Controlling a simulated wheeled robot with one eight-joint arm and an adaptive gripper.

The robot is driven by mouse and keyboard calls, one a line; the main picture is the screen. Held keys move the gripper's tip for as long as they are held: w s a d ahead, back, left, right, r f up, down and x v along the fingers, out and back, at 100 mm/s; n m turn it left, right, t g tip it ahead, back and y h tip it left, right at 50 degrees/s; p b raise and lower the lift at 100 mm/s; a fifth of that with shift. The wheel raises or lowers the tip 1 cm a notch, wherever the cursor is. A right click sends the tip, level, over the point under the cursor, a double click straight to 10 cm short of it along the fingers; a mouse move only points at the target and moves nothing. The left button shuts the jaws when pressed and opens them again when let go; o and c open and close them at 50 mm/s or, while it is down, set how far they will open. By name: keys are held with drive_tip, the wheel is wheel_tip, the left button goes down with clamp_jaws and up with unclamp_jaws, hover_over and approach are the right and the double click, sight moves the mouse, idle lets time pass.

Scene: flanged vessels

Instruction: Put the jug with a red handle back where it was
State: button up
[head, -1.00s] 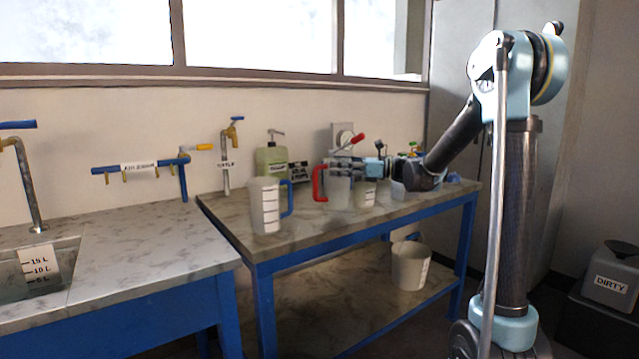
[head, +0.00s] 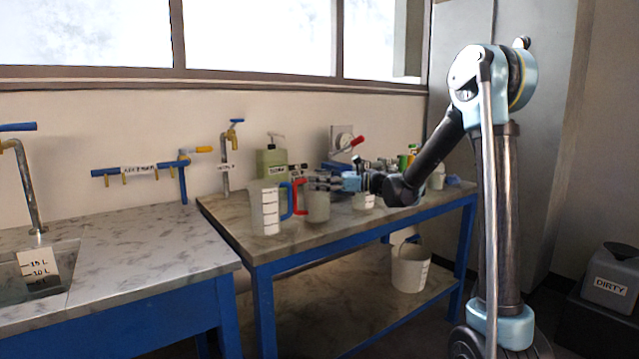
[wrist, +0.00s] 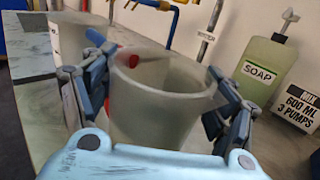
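The jug with a red handle (head: 318,207) is over the bench near its front edge, just right of the white jug with a blue handle (head: 265,209). Its red handle points left, close to the blue handle. My gripper (head: 322,184) reaches it from the right at its upper part. In the wrist view the translucent jug (wrist: 160,105) fills the space between the two fingers, which lie along its sides. Red shows past its left rim. I cannot tell whether its base touches the bench.
A soap bottle (head: 272,165) stands at the back, beside a pump sign (wrist: 297,106). Another marked jug (head: 363,201) stands below my wrist. The bench's front left corner (head: 250,248) is clear.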

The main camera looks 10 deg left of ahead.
drive_tip(key=o, duration=0.4)
drive_tip(key=shift+c, duration=0.2)
drive_tip(key=d, duration=1.2)
drive_tip(key=s+d+f+n+t+h, duration=0.1)
drive_tip(key=s+d+f+n+h, duration=0.4)
drive_tip(key=s+d+f, duration=0.3)
drive_tip(key=s+d+f+n+t+h, duration=0.1)
drive_tip(key=s+d+f+n+h, duration=0.5)
drive_tip(key=s+d, duration=0.7)
drive_tip(key=s+d+f+n+t+h, duration=0.1)
drive_tip(key=s+d+f+n+h, duration=0.5)
drive_tip(key=s+d+f, duration=0.4)
drive_tip(key=d+h, duration=0.1)
drive_tip(key=d, duration=0.2)
drive_tip(key=shift+s+f+t, duration=0.15)
drive_tip(key=shift+t, duration=0.25)
